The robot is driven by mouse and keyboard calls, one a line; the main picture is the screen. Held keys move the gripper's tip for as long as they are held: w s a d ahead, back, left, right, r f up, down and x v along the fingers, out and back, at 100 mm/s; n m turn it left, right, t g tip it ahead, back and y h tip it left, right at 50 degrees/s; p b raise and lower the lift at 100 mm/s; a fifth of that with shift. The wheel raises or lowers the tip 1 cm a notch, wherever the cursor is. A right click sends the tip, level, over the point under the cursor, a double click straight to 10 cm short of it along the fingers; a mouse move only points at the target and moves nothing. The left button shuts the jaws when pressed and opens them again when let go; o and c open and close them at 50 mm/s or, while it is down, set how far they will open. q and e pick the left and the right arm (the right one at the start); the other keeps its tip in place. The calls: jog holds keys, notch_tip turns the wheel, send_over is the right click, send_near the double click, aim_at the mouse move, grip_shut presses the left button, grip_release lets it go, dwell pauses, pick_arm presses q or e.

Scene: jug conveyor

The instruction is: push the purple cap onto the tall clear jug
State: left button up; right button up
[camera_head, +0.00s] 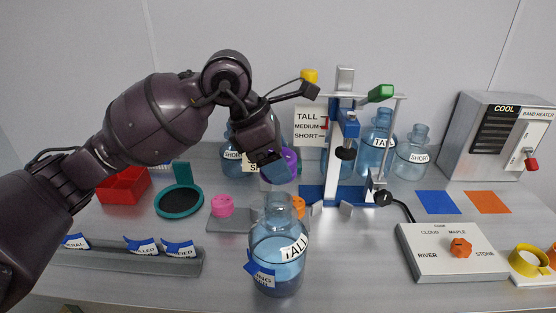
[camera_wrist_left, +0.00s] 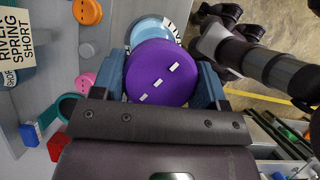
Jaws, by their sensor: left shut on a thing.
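The purple cap (camera_wrist_left: 160,74) is round with white dashes on top. My left gripper (camera_head: 280,168) is shut on it, one blue finger on each side in the left wrist view. In the head view the purple cap (camera_head: 291,160) is partly hidden behind a finger. The tall clear jug (camera_head: 277,250) is bluish, stands upright near the table's front and has a "TALL" label. Its open neck is just below my gripper, with the cap above it and apart in the head view. In the left wrist view the jug (camera_wrist_left: 152,27) shows partly behind the cap.
A blue press stand (camera_head: 346,150) stands behind the jug. Pink (camera_head: 222,206) and orange (camera_head: 298,204) caps lie on a grey strip. Several jugs stand at the back. A dial board (camera_head: 430,265) is at right, and a label rail (camera_head: 120,258) at front left.

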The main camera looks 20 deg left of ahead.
pick_arm(q)
jog(key=shift+f+b, duration=1.4)
jog(key=shift+f, duration=0.1)
jog(key=shift+f+b, duration=0.8)
jog(key=shift+f, duration=0.15)
jog(key=shift+f+b, duration=0.2)
jog(key=shift+b, duration=0.1)
